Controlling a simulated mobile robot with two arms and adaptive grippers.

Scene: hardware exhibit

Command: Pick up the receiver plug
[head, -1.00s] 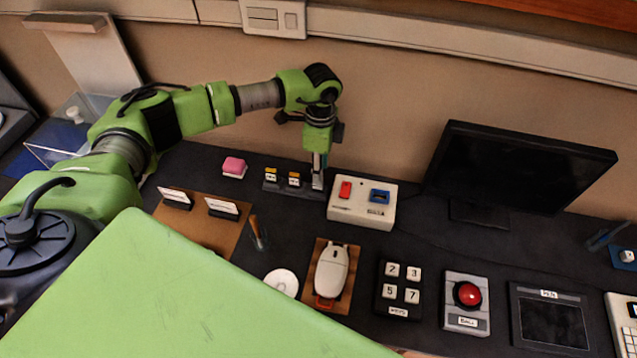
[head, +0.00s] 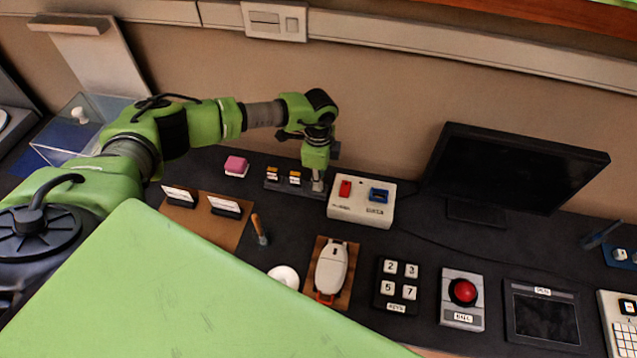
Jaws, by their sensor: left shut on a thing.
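A dark strip-shaped holder (head: 284,186) lies on the table near the wall, left of a white box. Two small plugs with yellow tops and white labels, the left one (head: 272,174) and the middle one (head: 294,178), stand upright in it. My left gripper (head: 318,184) points down at the right end of the holder. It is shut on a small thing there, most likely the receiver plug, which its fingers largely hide. My right gripper is out of view.
The white box (head: 345,211) with red and blue parts stands just right of my left gripper. A monitor (head: 515,170) is farther right. A pink block (head: 236,164) sits to the left. Card stands, a mouse-like device (head: 331,268) and a keypad (head: 397,286) lie in front.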

